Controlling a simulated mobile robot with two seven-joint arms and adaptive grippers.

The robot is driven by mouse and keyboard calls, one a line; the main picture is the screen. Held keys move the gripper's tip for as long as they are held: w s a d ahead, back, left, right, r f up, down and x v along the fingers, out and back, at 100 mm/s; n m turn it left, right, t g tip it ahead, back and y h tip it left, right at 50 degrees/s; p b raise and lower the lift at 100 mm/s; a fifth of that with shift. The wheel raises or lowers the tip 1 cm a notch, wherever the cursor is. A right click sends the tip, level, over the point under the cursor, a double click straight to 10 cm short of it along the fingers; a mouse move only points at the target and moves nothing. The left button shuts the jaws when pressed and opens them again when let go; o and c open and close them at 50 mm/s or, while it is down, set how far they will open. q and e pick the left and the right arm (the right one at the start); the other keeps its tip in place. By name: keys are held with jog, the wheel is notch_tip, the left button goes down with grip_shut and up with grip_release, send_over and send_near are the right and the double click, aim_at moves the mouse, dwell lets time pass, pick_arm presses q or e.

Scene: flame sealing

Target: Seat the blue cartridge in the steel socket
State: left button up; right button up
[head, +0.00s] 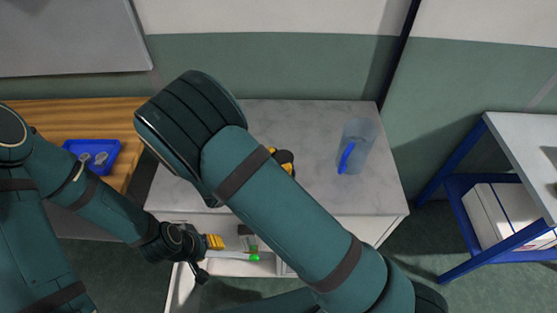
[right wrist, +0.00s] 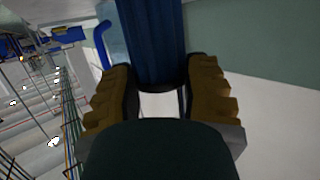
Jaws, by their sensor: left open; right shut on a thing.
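In the right wrist view, my right gripper (right wrist: 160,95) is shut on a dark blue cylinder (right wrist: 152,40), which I take for the blue cartridge. It stands out beyond the yellow fingers, and its far end is cut off by the frame. In the head view, only a bit of the right gripper (head: 285,160) shows behind my own right arm, above the marble-topped cabinet, and the cartridge is hidden there. My left gripper (head: 212,242) is open by the open drawer at the cabinet front. I cannot make out the steel socket in either view.
A clear vessel with a blue handle (head: 357,140) stands on the cabinet top (head: 310,115) at right. The open drawer (head: 235,268) holds a green-tipped item (head: 254,257). A blue tray (head: 75,148) with round pieces lies on the wooden table (head: 120,110). A blue-framed cart (head: 470,215) stands right.

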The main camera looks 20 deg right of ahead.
jog(key=shift+f, duration=0.3)
jog(key=o, duration=1.1)
jog(key=shift+r, duration=0.15)
jog(key=shift+r+p, duration=1.25)
jog(key=shift+r, duration=0.15)
jog(key=shift+r+p, duration=2.65)
jog(key=shift+r, duration=0.35)
